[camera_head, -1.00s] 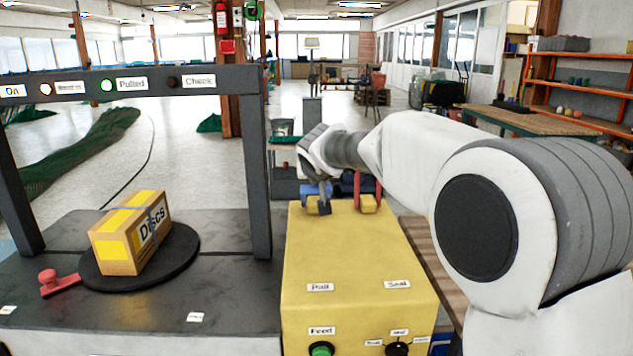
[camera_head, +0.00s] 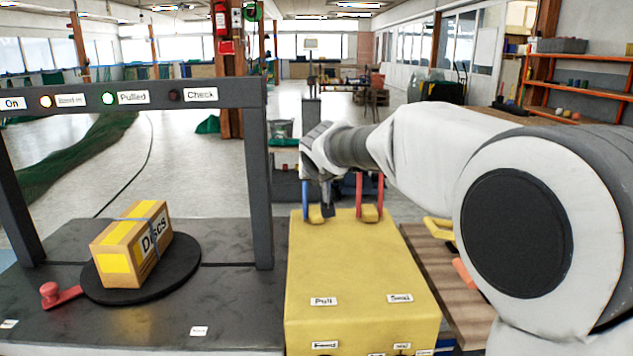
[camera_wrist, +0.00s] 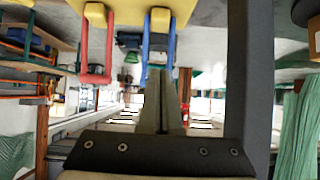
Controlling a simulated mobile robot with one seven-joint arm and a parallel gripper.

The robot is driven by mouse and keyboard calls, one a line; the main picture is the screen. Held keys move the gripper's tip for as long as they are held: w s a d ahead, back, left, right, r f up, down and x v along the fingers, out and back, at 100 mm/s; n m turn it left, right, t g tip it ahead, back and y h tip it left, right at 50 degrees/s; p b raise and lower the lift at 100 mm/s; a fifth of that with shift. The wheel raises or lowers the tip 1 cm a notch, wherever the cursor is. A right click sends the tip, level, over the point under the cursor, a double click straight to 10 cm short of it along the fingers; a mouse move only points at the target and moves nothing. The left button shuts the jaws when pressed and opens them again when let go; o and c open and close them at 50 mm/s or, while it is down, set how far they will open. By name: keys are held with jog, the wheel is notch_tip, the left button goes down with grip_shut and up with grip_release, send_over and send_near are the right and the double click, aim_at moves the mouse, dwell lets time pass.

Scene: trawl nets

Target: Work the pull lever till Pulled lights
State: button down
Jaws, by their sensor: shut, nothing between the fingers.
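The pull lever (camera_head: 305,202) is a blue U-shaped handle on a yellow block, at the back left of the yellow console (camera_head: 355,265), behind the "Pull" label. It stands about upright; its exact angle is hard to tell. The green lamp (camera_head: 108,98) beside "Pulled" is lit. My gripper (camera_head: 328,212) is shut and empty, beside the blue handle in the head view. In the wrist view my shut fingers (camera_wrist: 162,80) overlap the far end of the blue handle (camera_wrist: 173,45); whether they touch is unclear. The red lever (camera_wrist: 95,70) is to its left there.
The red seal lever (camera_head: 359,193) stands to the right of the blue one. A "Discs" box (camera_head: 125,262) rests on a black turntable (camera_head: 185,280) under a dark frame (camera_head: 257,180).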

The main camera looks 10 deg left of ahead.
jog(key=s+d, duration=0.2)
jog(key=s, duration=0.5)
jog(key=shift+s+b, duration=0.15)
jog(key=shift+b, duration=0.3)
jog(key=shift+d+r, duration=0.1)
